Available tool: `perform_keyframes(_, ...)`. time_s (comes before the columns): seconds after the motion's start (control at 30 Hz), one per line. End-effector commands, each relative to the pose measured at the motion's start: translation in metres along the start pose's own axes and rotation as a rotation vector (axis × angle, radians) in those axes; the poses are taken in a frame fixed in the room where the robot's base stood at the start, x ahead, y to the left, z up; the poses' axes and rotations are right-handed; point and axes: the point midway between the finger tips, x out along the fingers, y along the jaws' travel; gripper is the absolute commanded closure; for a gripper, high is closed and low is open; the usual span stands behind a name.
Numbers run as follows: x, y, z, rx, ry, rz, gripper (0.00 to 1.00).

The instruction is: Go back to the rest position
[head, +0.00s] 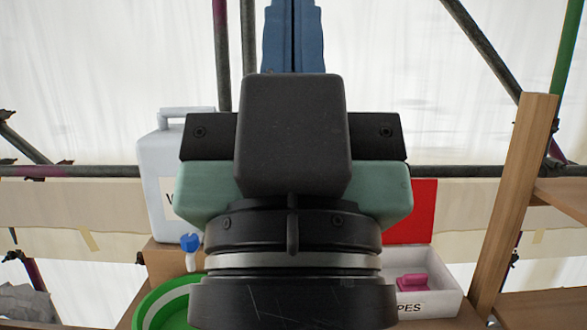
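My gripper (293,30) is in the middle of the head view, seen from behind, with its blue fingers pointing up. The two fingers lie side by side with only a thin dark line between them, so it looks shut. The fingertips run to the top edge of the picture, and nothing shows held between them. The gripper and wrist stand in front of the shelf things and hide the middle of the scene.
Behind stand a white jerrycan (168,160) with a blue tap (190,242), a green round container (165,305), a red panel (424,212) and a white box (445,285) holding a pink item (412,282). A wooden post (515,200) rises at right; scaffold poles cross behind.

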Motion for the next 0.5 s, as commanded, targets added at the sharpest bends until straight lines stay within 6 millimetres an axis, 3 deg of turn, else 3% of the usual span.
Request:
perform_keyframes(0.03, 0.024, 0.0, -0.022, 0.0, 0.0, 0.0, 1.0)
perform_keyframes(0.1, 0.039, 0.0, -0.037, 0.0, 0.0, 0.0, 1.0)
perform_keyframes(0.3, 0.082, 0.0, -0.077, 0.001, -0.001, -0.001, 1.0)
perform_keyframes(0.5, 0.111, 0.0, -0.104, 0.001, -0.001, -0.001, 1.0)
